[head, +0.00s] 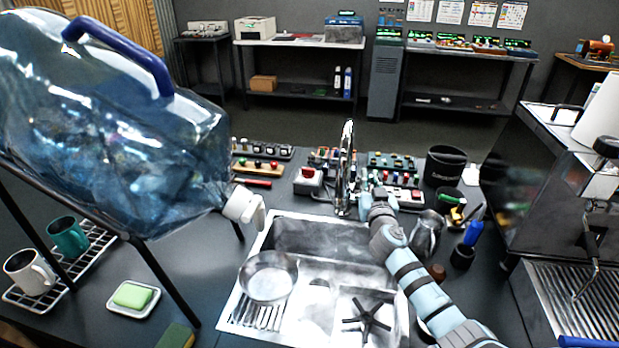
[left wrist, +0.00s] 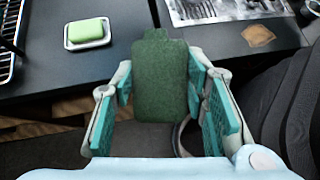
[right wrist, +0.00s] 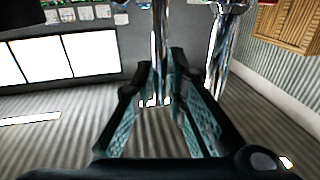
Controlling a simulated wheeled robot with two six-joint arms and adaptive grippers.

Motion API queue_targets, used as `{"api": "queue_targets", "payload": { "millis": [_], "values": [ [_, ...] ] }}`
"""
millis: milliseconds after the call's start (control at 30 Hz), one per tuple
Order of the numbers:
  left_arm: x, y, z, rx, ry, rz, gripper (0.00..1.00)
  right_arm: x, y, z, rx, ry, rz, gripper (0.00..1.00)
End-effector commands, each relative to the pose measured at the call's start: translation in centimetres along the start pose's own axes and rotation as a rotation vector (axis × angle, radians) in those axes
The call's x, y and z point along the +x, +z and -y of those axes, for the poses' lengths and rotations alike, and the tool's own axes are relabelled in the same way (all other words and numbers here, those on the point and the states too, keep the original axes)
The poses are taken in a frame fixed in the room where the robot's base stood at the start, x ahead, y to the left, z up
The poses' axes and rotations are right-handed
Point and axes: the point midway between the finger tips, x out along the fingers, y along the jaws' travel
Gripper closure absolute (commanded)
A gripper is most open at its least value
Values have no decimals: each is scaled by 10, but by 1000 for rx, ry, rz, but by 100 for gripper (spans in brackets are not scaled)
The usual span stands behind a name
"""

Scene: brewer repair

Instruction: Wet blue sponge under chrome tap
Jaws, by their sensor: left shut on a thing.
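My left gripper (left wrist: 165,85) is shut on a dark green sponge (left wrist: 160,70), which looks green rather than blue. The sponge's lower corner also shows at the bottom edge of the head view (head: 178,337), left of the sink (head: 240,325); that gripper is outside the head view. The chrome tap (head: 345,165) stands upright behind the sink. My right gripper (head: 366,202) is close to the tap, on its right. In the right wrist view a chrome column (right wrist: 159,35) shows between its fingertips; I cannot tell whether they touch it. No water stream is visible.
A large blue water bottle (head: 110,130) on a stand fills the upper left. A light green soap (head: 133,295) lies on a white dish. Mugs stand on a rack at left; a coffee machine (head: 545,170) stands at right.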

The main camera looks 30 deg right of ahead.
Motion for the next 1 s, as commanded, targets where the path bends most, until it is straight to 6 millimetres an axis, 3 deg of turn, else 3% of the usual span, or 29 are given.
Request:
{"api": "queue_targets", "payload": {
  "millis": [367,600,867,900,1000],
  "values": [
    [-1,1,0,0,0,0,82,0,-1,0,0,0,3,100],
    [-22,27,2,0,0,0,82,7,-7,-1,19,2,88,100],
    [-20,24,2,0,0,0,82,8,-2,-2,19,1,95,100],
    [-20,24,2,0,0,0,82,8,-2,-2,19,1,95,90],
    [-20,24,2,0,0,0,82,8,-2,-2,19,1,95,74]
  ]
}}
